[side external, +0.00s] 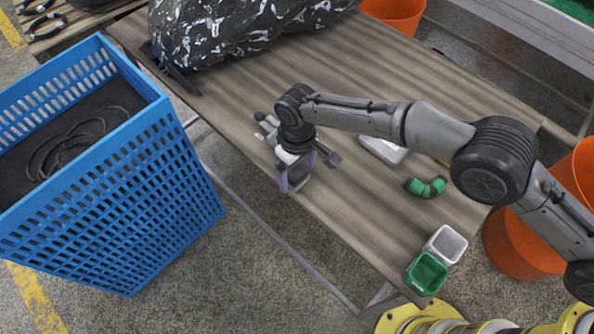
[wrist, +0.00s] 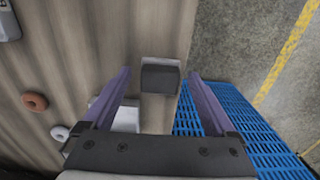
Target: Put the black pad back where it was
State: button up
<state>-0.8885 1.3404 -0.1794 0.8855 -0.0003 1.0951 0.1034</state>
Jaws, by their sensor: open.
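A dark grey to black pad (wrist: 160,78) with a pale edge shows in the wrist view, near the table's edge. It lies between the two purple fingertips of my gripper (wrist: 160,73) in the picture, with a gap on both sides. The fingers are apart and do not grip it. In the side external view my gripper (side external: 293,184) points down at the table's left edge. There I cannot make out the pad clearly among the fingers. A white object (wrist: 127,118) lies just below the pad in the wrist view, partly hidden by the left finger.
A blue crate (side external: 150,190) with dark hoses stands left of the wooden table (side external: 330,220). A black bag (side external: 230,30) lies at the back. A green curved piece (side external: 425,188), a white cup (side external: 445,245) and a green cup (side external: 426,273) are on the right.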

aim_at(297, 173)
notch_tip(297, 173, up, 12)
jog(key=shift+f, duration=0.2)
jog(key=w+d+r+m+t+y, duration=0.1)
jog(key=w+d+r+m+t, duration=0.2)
jog(key=d+r, duration=1.65)
jog(key=s+d+r+m, duration=0.1)
jog(key=s+d+r, duration=0.2)
jog(key=d, duration=0.5)
jog(key=s+d+r+m, duration=0.1)
jog(key=s+d+r, duration=0.15)
jog(key=d, duration=0.45)
jog(key=s+d+f+m+t, duration=0.1)
jog(key=s+d+f+m, duration=0.1)
jog(key=s+d, duration=0.5)
jog(key=s+d+f+m+t+h, duration=0.1)
jog(key=s+d, duration=0.6)
jog(key=s, duration=0.7)
notch_tip(297, 173, down, 3)
jog(key=shift+d+r+m+t, duration=0.2)
jog(key=shift+d+m+t, duration=0.1)
jog(key=shift+m, duration=0.2)
